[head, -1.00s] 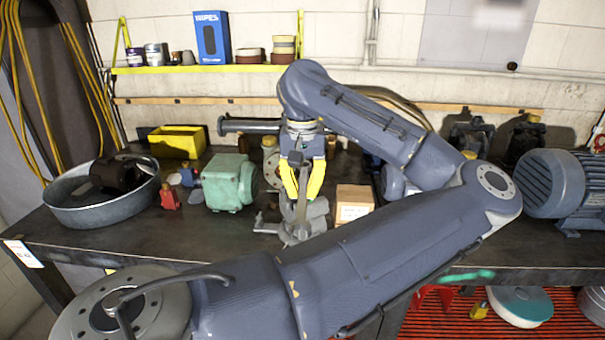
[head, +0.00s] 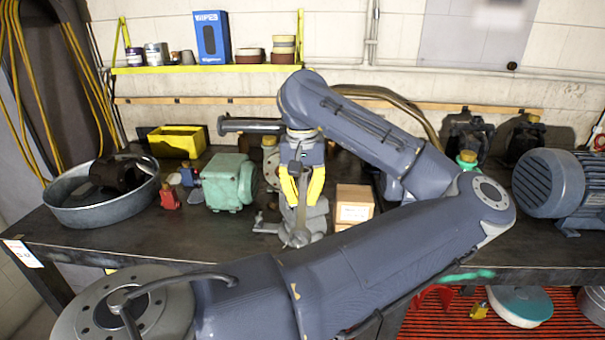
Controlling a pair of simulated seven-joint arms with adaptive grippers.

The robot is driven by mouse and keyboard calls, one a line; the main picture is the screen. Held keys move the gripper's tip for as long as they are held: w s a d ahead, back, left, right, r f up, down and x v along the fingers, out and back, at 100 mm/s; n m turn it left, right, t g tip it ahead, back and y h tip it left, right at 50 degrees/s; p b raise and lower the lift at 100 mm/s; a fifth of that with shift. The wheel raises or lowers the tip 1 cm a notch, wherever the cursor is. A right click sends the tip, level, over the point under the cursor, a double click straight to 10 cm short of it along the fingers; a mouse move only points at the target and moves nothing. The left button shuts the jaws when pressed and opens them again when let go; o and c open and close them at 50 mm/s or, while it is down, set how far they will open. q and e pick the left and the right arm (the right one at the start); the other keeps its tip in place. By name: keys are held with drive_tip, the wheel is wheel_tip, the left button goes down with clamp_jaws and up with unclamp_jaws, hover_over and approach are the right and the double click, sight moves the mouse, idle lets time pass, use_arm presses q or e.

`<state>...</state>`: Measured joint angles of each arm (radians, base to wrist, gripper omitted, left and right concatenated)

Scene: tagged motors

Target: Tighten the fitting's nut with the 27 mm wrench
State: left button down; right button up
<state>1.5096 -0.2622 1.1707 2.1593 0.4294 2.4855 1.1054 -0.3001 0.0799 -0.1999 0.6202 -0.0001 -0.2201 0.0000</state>
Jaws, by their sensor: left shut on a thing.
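My left gripper (head: 301,196) has yellow fingers and points down over the middle of the bench. It is shut on a narrow grey metal bar (head: 301,218), which looks like the wrench. The bar's lower end meets a grey metal piece (head: 268,226) on the bench, which may be the fitting. I cannot make out the nut, the wrench's size marking, or whether the wrench's jaw sits around the nut. My right gripper is not in view.
A cardboard box (head: 354,208) stands close to the right of the gripper. A green motor (head: 229,182) stands to the left, beyond it a round metal tub (head: 92,213). A large blue-grey motor (head: 552,184) is at the right. The bench front (head: 170,243) is mostly bare.

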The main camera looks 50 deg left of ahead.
use_arm(q)
drive_tip(key=shift+f, duration=0.7)
idle(0.6)
drive_tip(key=shift+s+a, duration=0.1)
drive_tip(key=shift+a, duration=0.05)
idle(0.4)
drive_tip(key=shift+s+a+m, duration=0.75)
drive_tip(key=shift+a+m, duration=0.1)
drive_tip(key=shift+m, duration=0.25)
drive_tip(key=shift+s+a+m, duration=0.15)
drive_tip(key=shift+m, duration=0.15)
drive_tip(key=shift+s+a+m, duration=0.3)
drive_tip(key=shift+a+m, duration=0.2)
drive_tip(key=shift+s+a+m, duration=0.3)
drive_tip(key=shift+a+m, duration=0.2)
drive_tip(key=shift+a, duration=0.1)
idle(0.3)
drive_tip(key=shift+s+a, duration=0.1)
